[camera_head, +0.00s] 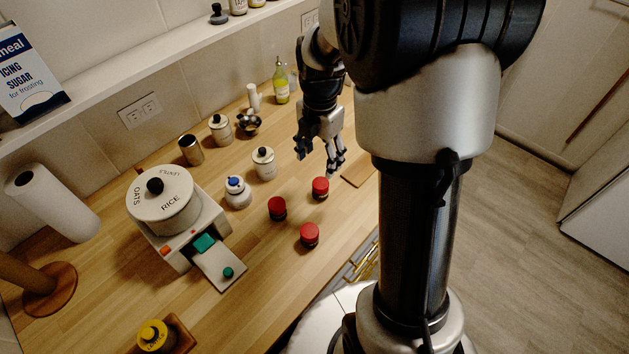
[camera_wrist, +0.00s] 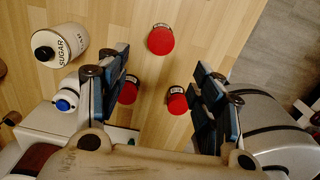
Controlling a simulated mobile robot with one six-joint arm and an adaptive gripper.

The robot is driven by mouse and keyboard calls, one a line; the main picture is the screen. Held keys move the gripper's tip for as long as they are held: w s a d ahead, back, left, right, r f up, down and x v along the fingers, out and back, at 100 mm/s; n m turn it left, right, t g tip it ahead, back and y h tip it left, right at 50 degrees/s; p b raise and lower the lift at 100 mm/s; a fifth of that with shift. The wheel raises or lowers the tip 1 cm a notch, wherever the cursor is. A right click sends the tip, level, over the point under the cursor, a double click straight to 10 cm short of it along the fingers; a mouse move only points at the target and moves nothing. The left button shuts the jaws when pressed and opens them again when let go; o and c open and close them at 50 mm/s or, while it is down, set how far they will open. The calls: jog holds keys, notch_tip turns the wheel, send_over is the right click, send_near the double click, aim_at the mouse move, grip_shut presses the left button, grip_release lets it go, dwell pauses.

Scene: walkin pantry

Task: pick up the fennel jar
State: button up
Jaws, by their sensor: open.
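Three small jars with red lids stand on the wooden counter: one nearest the gripper (camera_head: 320,188), one to its left (camera_head: 277,208) and one nearer the front edge (camera_head: 310,235). All three also show in the wrist view, as a far red-lidded jar (camera_wrist: 160,42), a left one (camera_wrist: 128,91) and a right one (camera_wrist: 177,102). Their labels are too small to read, so I cannot tell which is fennel. My gripper (camera_head: 320,157) is open and empty above the counter, fingers pointing down, just behind the nearest red-lidded jar. In the wrist view my gripper (camera_wrist: 160,75) has its fingers wide apart.
A white sugar canister (camera_head: 263,164) and a blue-topped white container (camera_head: 237,193) stand left of the red-lidded jars. A large rice and oats dispenser (camera_head: 165,205) is farther left. A yellow-lidded jar (camera_head: 153,336) is at front left. Bare counter surrounds the red-lidded jars.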

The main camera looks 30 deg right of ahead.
aim_at(320, 183)
notch_tip(320, 183, down, 8)
jog(key=shift+r+b, duration=0.1)
jog(key=shift+b, duration=1.05)
jog(key=f+b, duration=0.1)
jog(key=f, duration=0.2)
jog(key=f+b, duration=0.1)
jog(key=f, duration=0.1)
jog(key=shift+w+d+f+b, duration=0.15)
jog(key=shift+d+f+b, duration=0.15)
jog(key=shift+d+f, duration=0.05)
jog(key=shift+c, duration=0.5)
jog(key=c, duration=0.9)
